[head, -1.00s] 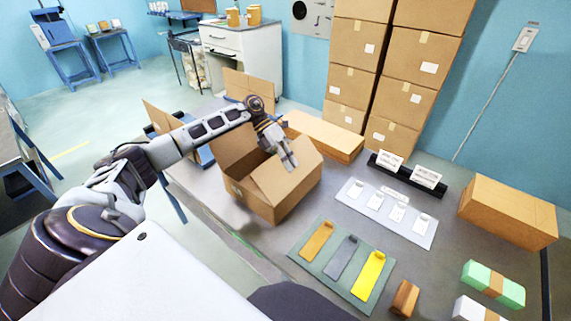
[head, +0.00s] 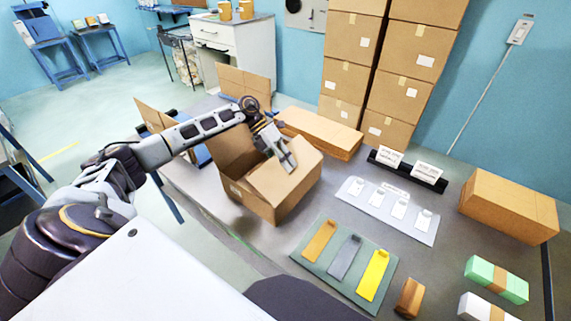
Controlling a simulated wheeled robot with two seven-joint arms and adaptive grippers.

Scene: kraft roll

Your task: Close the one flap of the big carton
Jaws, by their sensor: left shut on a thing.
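The big carton (head: 252,199) is a brown open-topped box on the grey table, in the middle of the head view. One flap (head: 233,147) stands up at its left back side. A broad brown panel (head: 278,183) slopes across its right part, under my left gripper. My left gripper (head: 291,167) reaches over the carton from the left, fingers pointing down at the upper edge of this panel. It is shut on what looks like the carton's flap; the exact contact is hard to see. My arm hides part of the carton's back. My right gripper is not in view.
A long closed carton (head: 325,135) lies just behind the big carton. Upright cardboard panels (head: 244,84) and a blue item (head: 203,155) stand behind my arm. A green mat (head: 343,262) with coloured pieces and a white card tray (head: 388,209) lie to the right.

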